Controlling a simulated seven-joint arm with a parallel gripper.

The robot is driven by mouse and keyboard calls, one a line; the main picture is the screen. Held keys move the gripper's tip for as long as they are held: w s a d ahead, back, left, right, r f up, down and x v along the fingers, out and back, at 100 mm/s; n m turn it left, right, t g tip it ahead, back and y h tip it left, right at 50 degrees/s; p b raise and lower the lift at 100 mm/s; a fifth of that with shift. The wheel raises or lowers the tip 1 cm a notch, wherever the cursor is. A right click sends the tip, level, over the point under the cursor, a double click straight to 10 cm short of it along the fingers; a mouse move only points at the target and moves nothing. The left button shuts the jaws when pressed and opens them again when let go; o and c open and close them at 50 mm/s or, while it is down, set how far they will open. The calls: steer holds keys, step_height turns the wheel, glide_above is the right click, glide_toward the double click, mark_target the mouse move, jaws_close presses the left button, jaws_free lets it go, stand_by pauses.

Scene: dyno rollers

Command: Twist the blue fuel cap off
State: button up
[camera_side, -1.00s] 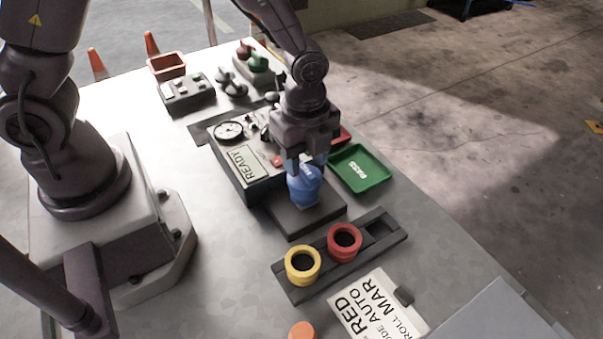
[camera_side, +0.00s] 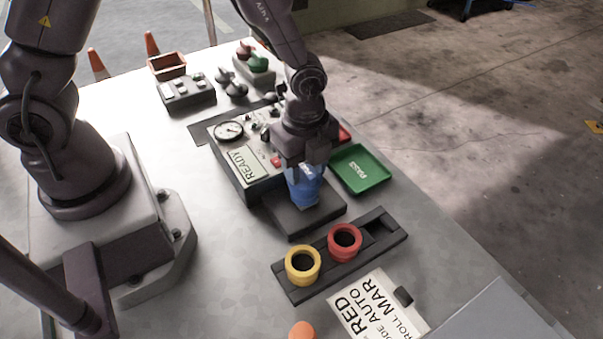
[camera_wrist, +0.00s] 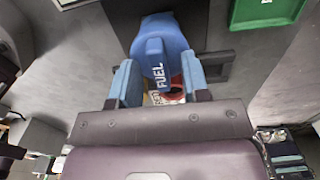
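The blue fuel cap (camera_side: 304,192) stands over the dark block (camera_side: 318,219) in the middle of the bench in the side view. In the wrist view the blue cap (camera_wrist: 160,50), with the word FUEL on it, is just beyond and between my fingertips. My gripper (camera_side: 305,172) points down over the cap, with a blue-tipped finger on each side. In the wrist view my gripper's fingers (camera_wrist: 158,78) stand apart by about the cap's width. Whether they press on it I cannot tell. The cap's underside and its seat are hidden.
A black rack with a yellow ring (camera_side: 302,264) and a red ring (camera_side: 345,242) lies in front, with an empty slot at its right end. A green tray (camera_side: 372,182) is to the right. A gauge panel (camera_side: 233,160) reading READY sits behind on the left.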

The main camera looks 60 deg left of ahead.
mark_target(304, 167)
jaws_close()
steer(key=n, duration=1.2)
steer(key=shift+f, duration=0.1)
steer(key=shift+r, duration=2.85)
steer(key=shift+r, duration=0.2)
